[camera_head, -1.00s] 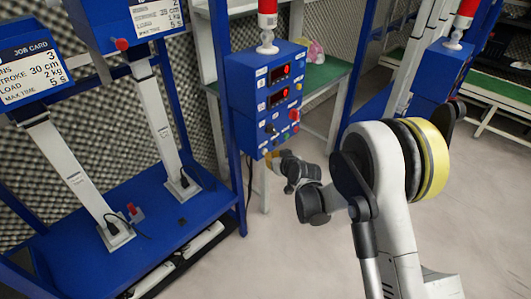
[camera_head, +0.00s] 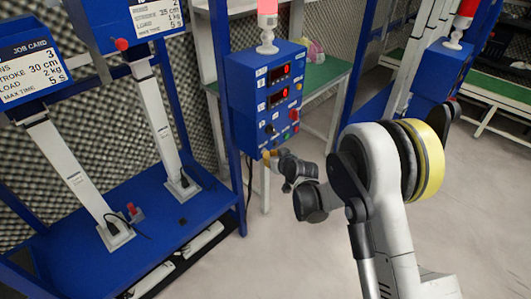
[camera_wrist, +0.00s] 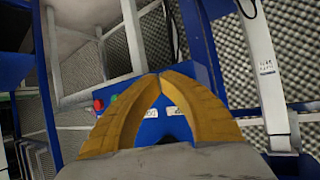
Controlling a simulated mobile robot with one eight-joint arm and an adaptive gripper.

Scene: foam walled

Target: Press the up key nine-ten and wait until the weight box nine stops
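The blue control box (camera_head: 266,98) stands in the middle of the head view, with two red number displays (camera_head: 279,85) and rows of small knobs and keys on its front. Its key labels are too small to read. My gripper (camera_head: 267,155) is at the lower front edge of this box. In the wrist view its yellow fingers (camera_wrist: 163,75) meet at the tips, with white labels on the blue panel between and behind them. The key under the tips is hidden, and I cannot tell whether they touch it. Two blue boxes with job cards (camera_head: 32,70) sit on slanted white actuators (camera_head: 72,172) at left; neither shows a nine.
A lamp (camera_head: 267,8) tops the control box. A red button (camera_wrist: 98,105) and a green one (camera_wrist: 113,98) are left of my fingers. A blue frame post (camera_head: 225,90) stands close left of the box. A green-topped table (camera_head: 322,82) is behind. The floor at front is clear.

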